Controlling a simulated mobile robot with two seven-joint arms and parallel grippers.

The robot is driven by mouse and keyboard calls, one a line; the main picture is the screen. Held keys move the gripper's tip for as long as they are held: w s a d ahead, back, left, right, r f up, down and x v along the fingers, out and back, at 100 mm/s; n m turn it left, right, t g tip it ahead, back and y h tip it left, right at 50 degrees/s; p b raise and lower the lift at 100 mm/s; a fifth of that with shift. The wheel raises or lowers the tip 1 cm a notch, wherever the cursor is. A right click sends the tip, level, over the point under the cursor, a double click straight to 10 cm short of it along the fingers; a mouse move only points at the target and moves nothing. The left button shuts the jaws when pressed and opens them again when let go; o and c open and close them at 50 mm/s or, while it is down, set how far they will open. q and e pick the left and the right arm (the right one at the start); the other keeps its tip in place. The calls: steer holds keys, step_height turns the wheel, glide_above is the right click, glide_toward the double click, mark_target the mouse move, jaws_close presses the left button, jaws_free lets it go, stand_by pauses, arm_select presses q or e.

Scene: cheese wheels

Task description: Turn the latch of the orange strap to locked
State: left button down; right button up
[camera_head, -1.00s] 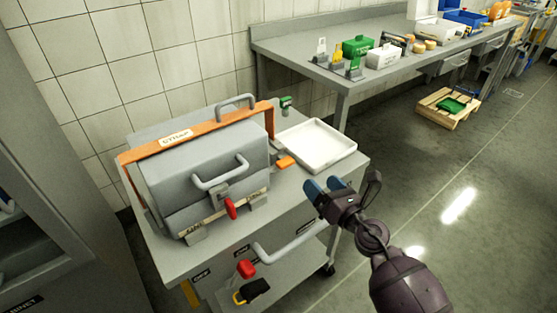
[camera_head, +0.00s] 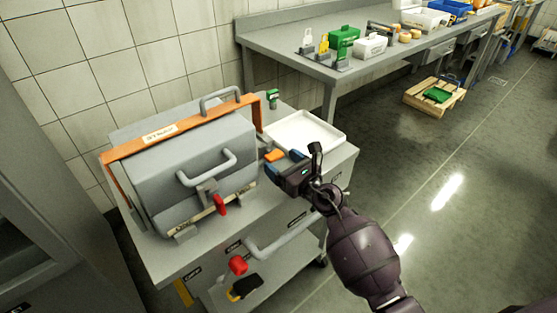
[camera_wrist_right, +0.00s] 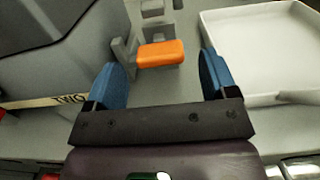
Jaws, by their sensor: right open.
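The orange strap (camera_head: 185,127) runs over the top of a grey case (camera_head: 200,165) on the cart, with a white label on it. An orange latch handle (camera_head: 275,155) sits on the cart top right of the case. In the right wrist view the orange latch handle (camera_wrist_right: 161,54) joins a grey bracket (camera_wrist_right: 124,60). My right gripper (camera_head: 283,165) is open beside the handle; its blue fingertips are apart. In the wrist view the handle lies ahead, between the lines of the two fingers (camera_wrist_right: 160,85), with a gap before it. My left gripper is not in view.
A white tray (camera_head: 335,133) stands close right of the handle. A grey handle and red lever (camera_head: 220,205) are on the case front. A green-topped item (camera_head: 272,97) stands behind. The cart's push handle (camera_head: 285,238) and red knob (camera_head: 238,265) are below.

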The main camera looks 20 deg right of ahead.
steer(key=shift+w+a+f, duration=0.1)
steer(key=shift+w+a, duration=0.15)
steer(key=shift+w, duration=0.4)
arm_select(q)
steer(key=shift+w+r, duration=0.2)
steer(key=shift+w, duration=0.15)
arm_select(e)
steer(key=shift+w, duration=0.2)
